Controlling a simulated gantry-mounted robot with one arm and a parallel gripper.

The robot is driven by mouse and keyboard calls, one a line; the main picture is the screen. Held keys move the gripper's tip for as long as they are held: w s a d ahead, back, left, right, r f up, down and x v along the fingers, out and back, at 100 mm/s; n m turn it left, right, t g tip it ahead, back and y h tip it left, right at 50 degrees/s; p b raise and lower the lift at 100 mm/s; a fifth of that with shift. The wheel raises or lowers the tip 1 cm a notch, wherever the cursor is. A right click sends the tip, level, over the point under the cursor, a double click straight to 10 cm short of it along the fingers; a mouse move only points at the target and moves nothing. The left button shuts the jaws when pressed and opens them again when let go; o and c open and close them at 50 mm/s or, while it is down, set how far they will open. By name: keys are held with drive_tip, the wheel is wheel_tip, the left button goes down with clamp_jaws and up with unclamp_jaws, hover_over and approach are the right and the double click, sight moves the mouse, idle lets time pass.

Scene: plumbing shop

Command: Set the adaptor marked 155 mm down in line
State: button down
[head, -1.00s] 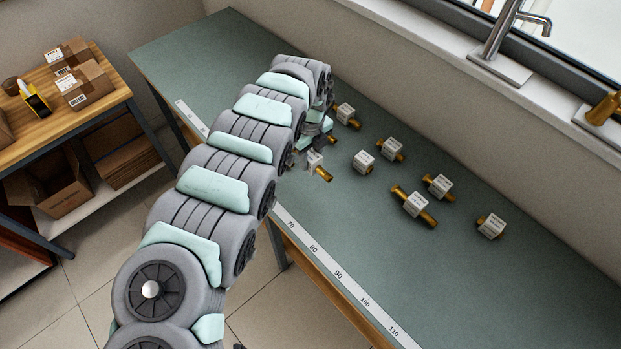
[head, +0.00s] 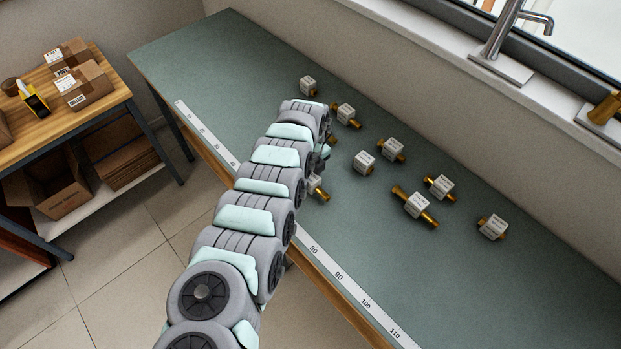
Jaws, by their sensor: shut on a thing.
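My gripper (head: 318,174) is mostly hidden behind my arm, near the front edge of the bench. It is shut on a brass adaptor with a white tag block (head: 316,186), whose brass end sticks out to the lower right. The arm covers part of this adaptor, and I cannot tell whether it touches the bench. Its marking is too small to read. Several similar adaptors with white tags lie on the green bench, including one at the back (head: 308,85), one in the middle (head: 364,162) and one at the right (head: 492,227).
A white ruler strip (head: 340,276) runs along the front edge of the bench (head: 480,300). More adaptors lie close to the right of my gripper, such as a long one (head: 415,205). The bench's far left is clear. A wall and sill (head: 430,50) stand behind.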

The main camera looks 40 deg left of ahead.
drive_tip(key=shift+f, duration=0.15)
drive_tip(key=c, duration=0.9)
unclamp_jaws()
